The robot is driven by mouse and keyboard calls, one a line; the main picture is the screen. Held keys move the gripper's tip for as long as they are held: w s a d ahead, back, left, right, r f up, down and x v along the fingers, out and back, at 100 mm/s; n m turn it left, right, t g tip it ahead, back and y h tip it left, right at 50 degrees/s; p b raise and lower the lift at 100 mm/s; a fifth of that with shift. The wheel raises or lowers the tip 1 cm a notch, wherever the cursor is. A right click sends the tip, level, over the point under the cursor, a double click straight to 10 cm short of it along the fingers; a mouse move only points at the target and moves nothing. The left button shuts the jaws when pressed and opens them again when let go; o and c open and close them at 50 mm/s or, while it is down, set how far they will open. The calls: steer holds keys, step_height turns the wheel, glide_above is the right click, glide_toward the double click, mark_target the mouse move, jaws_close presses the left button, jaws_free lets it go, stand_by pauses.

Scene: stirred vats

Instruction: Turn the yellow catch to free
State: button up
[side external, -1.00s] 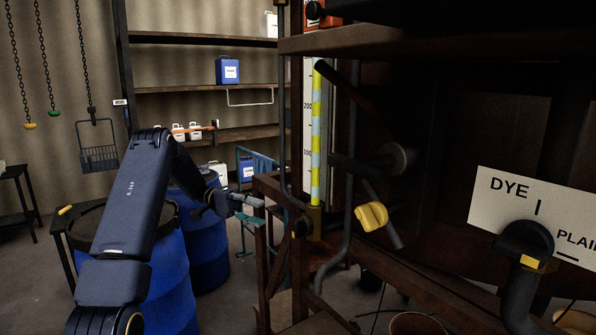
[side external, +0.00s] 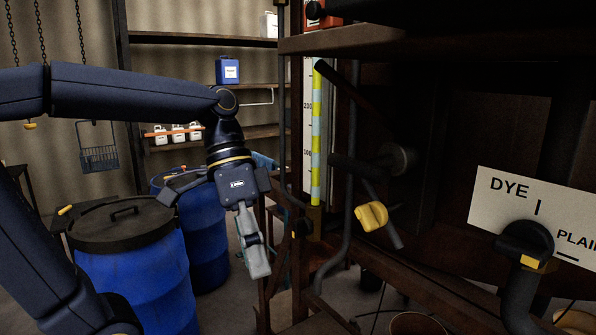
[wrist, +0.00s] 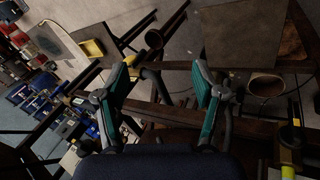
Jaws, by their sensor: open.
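The yellow catch (side external: 371,216) is a rounded yellow grip on a dark lever, right of the striped sight gauge in the side view. It stands tilted beside a dark bent pipe. My gripper (side external: 256,258) hangs pointing down to the left of the catch, apart from it, left of the dark frame post. In the wrist view its two green-padded fingers (wrist: 163,70) are spread wide with nothing between them. I cannot pick out the catch for certain in the wrist view.
A sign reading DYE and PLAIN (side external: 500,205) stands at right behind a black valve handle (side external: 525,240). The gauge (side external: 316,140) and dark frame lie between my gripper and the catch. Blue barrels (side external: 135,265) stand at left. A dark shelf (side external: 430,40) overhangs the catch.

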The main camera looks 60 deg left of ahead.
mark_target(363, 219)
steer(key=s+a+f+m+t+y, duration=0.2)
steer(key=a+f+m+t+y, duration=0.2)
steer(key=a+m+y, duration=0.65)
steer(key=w+d+r+m+t+y, duration=0.25)
steer(key=d+r+m, duration=0.25)
steer(key=m, duration=0.6)
steer(key=w+d+r+m+t+y, duration=0.1)
steer(key=w+d+r+m+t, duration=0.35)
steer(key=m, duration=0.75)
steer(key=s+d+r+m+t+h, duration=0.1)
steer(key=s+d+m+t+h, duration=0.15)
steer(key=d, duration=0.25)
steer(key=s+d+r+m+t+h, duration=0.1)
steer(key=s+d+m+h, duration=0.15)
steer(key=d, duration=0.35)
steer(key=shift+m+y, duration=0.25)
steer(key=shift+y, duration=0.15)
steer(key=x, duration=1.7)
steer(key=shift+w+a+f, duration=0.15)
steer(key=shift+w+a, duration=0.05)
steer(key=shift+w, duration=0.05)
